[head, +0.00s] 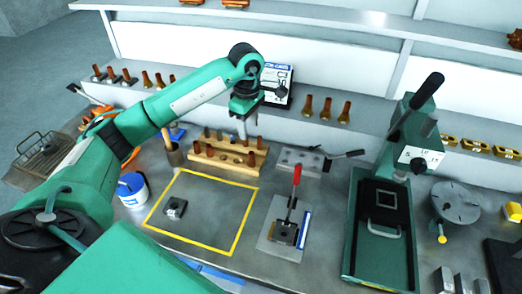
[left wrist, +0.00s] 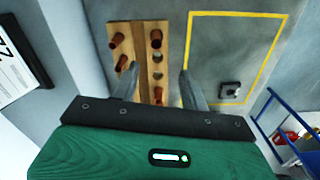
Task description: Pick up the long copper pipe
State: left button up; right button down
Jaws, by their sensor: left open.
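A wooden rack (head: 228,165) with holes stands on the table behind the yellow-outlined square and holds several short copper pipes. It also shows in the left wrist view (left wrist: 145,27). One copper pipe (head: 251,159) stands at the rack's right end; others stand along its front and back rows. I cannot tell which pipe is the long one. My left gripper (head: 243,130) is above the rack, pointing down, open and empty. In the left wrist view its two fingers (left wrist: 157,80) are apart over the rack, with a pipe (left wrist: 158,95) between them. My right gripper is out of view.
A red-handled clamp (head: 288,225), a grey block (head: 300,159) and a green press (head: 385,220) are to the right. The yellow square holds only a small dark block (head: 175,208).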

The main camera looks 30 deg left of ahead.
pick_arm(q)
jog(key=p, duration=0.2)
send_over(252, 153)
jog(key=f, duration=0.3)
jog(key=s+f, duration=0.1)
jog(key=f, duration=0.1)
jog(key=shift+a+f, duration=0.15)
jog(key=f, duration=0.2)
jog(key=shift+w+f, duration=0.3)
jog(key=shift+w, duration=0.05)
jog(key=shift+f, duration=0.25)
jog(key=shift+f+p, duration=0.45)
jog(key=shift+p, duration=0.35)
jog(key=f+p, duration=0.1)
jog(key=f, duration=0.2)
jog(key=shift+w+f+p, duration=0.2)
jog(key=shift+p, duration=0.2)
jog(key=shift+f, duration=0.45)
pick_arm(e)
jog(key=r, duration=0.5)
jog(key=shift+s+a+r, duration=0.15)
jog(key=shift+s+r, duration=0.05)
